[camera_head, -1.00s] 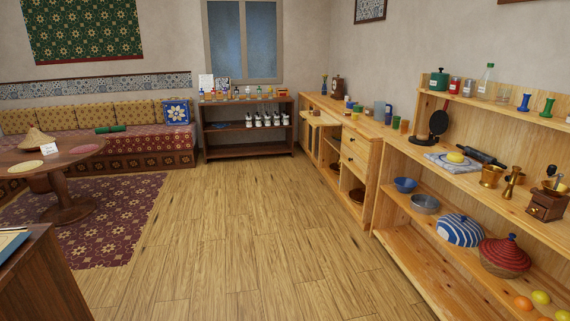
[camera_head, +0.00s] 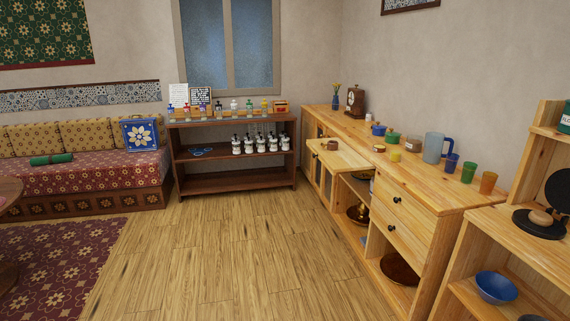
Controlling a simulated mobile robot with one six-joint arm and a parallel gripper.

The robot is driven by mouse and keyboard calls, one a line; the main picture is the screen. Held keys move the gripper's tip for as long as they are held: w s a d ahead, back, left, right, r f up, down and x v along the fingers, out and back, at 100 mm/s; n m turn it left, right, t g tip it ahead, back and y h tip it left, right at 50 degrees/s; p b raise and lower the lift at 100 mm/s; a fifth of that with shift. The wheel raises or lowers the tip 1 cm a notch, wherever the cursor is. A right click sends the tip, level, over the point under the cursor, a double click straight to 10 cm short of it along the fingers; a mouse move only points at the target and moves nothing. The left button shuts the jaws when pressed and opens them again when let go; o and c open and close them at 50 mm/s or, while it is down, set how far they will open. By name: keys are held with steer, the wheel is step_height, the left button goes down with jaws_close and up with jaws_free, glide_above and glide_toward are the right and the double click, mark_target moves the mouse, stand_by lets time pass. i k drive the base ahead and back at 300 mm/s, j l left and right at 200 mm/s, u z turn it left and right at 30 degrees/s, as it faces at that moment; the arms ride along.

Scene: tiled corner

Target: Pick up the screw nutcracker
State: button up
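I cannot make out a screw nutcracker for certain in this view. A small brown object (camera_head: 331,145) sits on a light wooden board that juts out from the low cabinet (camera_head: 408,203) on the right; it is too small to identify. More small items stand on the cabinet top, among them a dark green pot (camera_head: 392,137), a blue pot (camera_head: 378,129) and a yellow cup (camera_head: 395,157). My gripper is not in view.
The wooden floor (camera_head: 235,245) ahead is clear up to the dark shelf (camera_head: 232,183) with bottles and white jars. The cabinet and a shelf unit with a blue bowl (camera_head: 496,287) bound the right. A sofa (camera_head: 85,183) and patterned rug (camera_head: 60,270) lie left.

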mark_target(332, 145)
steer(key=i, duration=3.2)
steer(key=i+z, duration=0.15)
steer(key=i, duration=0.45)
steer(key=i+j+z, duration=0.15)
steer(key=i, duration=0.45)
steer(key=i+j+z, duration=0.15)
steer(key=i, duration=0.45)
steer(key=j, duration=0.1)
